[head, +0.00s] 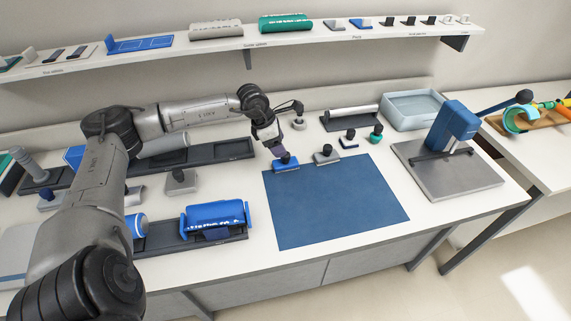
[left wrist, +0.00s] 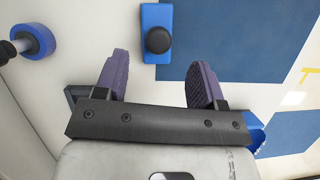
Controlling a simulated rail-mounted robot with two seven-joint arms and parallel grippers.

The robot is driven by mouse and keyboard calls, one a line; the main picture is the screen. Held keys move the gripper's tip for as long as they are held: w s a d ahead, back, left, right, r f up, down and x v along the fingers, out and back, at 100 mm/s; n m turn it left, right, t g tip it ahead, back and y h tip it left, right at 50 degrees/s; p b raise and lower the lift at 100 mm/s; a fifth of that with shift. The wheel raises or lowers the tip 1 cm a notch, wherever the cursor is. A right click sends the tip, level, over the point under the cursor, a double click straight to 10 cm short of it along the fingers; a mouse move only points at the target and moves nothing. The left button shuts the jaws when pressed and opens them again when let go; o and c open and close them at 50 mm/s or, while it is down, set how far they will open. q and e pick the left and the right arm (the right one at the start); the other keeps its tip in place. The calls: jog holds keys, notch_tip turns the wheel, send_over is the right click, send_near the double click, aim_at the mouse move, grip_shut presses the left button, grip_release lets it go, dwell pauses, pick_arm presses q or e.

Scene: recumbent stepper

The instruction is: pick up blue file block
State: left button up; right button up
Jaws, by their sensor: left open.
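The blue file block (head: 286,166) is a small blue bar with a round black knob, lying at the back left edge of the blue mat (head: 338,205). My left gripper (head: 278,150) is just above it, pointing down. In the left wrist view the blue file block (left wrist: 157,18) lies beyond the fingertips, sideways between the two spread purple fingers (left wrist: 158,72). Its black knob shows clearly and the jaws hold nothing. I cannot tell whether a finger touches the block. My right gripper is not in view.
A grey block with a dark knob (head: 326,155) sits close to the right. A blue press (head: 455,125) stands on the right. The mat's middle is clear. A shelf (head: 285,44) runs above.

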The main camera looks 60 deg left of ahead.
pick_arm(q)
jog(key=shift+b+x, duration=0.6)
jog(key=shift+x, duration=2.65)
jog(key=shift+w+a, duration=0.1)
jog(key=c, duration=0.6)
jog(key=shift+r, duration=0.1)
jog(key=c, duration=0.4)
jog(key=shift+r, duration=0.2)
grip_shut()
jog(key=shift+r, duration=0.35)
jog(key=r, duration=0.1)
jog(key=r+p, duration=0.1)
jog(key=r, duration=0.1)
jog(key=shift+d+r, duration=0.25)
jog(key=shift+d, duration=0.1)
jog(key=s+d+r+p, duration=0.2)
jog(key=d+r, duration=0.4)
jog(key=d, duration=0.5)
